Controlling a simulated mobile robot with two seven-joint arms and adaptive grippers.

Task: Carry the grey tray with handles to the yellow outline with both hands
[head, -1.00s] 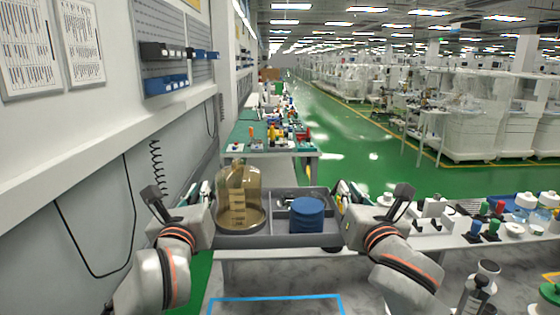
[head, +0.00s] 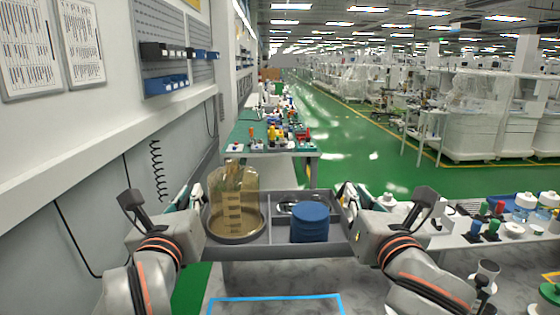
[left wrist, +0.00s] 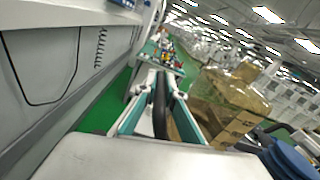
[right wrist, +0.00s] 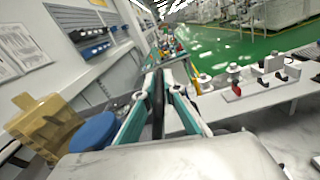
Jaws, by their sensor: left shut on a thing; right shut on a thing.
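The grey tray (head: 282,252) is held level between my two grippers, above the marbled table top. It carries an amber transparent jar (head: 234,205) on the left and a blue round lidded container (head: 310,222) on the right. My left gripper (head: 194,198) is shut on the tray's left handle, a dark bar (left wrist: 160,108) between its fingers in the left wrist view. My right gripper (head: 352,196) is shut on the right handle (right wrist: 157,100).
A blue outline (head: 275,298) lies on the table before the tray. Grey-white cylinders (head: 487,272) and a green ring (head: 549,292) stand at lower right. A white side table (head: 450,241) with bottles and coloured parts is at right. The wall is close at left.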

